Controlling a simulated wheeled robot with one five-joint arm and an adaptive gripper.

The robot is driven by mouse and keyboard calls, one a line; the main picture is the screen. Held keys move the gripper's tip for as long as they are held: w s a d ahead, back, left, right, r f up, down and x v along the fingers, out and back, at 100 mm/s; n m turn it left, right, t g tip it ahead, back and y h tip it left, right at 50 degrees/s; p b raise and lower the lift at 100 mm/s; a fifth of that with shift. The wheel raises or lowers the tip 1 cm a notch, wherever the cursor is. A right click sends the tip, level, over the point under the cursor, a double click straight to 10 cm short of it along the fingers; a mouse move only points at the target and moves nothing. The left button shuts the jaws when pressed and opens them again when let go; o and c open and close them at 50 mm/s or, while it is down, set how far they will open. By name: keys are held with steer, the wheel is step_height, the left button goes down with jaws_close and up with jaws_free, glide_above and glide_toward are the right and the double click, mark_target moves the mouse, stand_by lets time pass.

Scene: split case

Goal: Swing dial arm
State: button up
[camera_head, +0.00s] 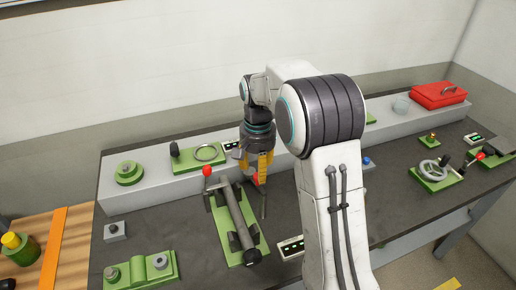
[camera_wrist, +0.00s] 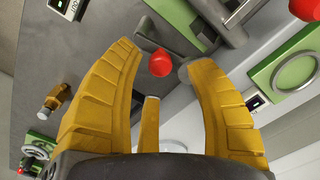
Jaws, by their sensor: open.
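My gripper (camera_head: 258,176) has yellow fingers pointing down over the bench. In the wrist view its fingers (camera_wrist: 160,56) are spread apart and hold nothing. A red knob (camera_wrist: 160,63) shows between the fingertips, with a grey metal lever beside it. It also shows in the head view (camera_head: 256,180) just under the fingers. Contact cannot be told. To the left stands a green-based fixture (camera_head: 222,219) with a dark bar and another red knob (camera_head: 207,171). Which part is the dial arm is not clear; my fingers and arm hide some of this area.
A grey ledge (camera_head: 150,190) runs along the back with green fixtures and a red toolbox (camera_head: 438,94). A small display box (camera_head: 291,247) stands at the front. A handwheel (camera_head: 433,170) and a red-knobbed lever (camera_head: 481,156) are at right. My arm hides the middle.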

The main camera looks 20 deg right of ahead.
step_height(320, 180, up, 9)
stand_by(0.4)
stand_by(0.5)
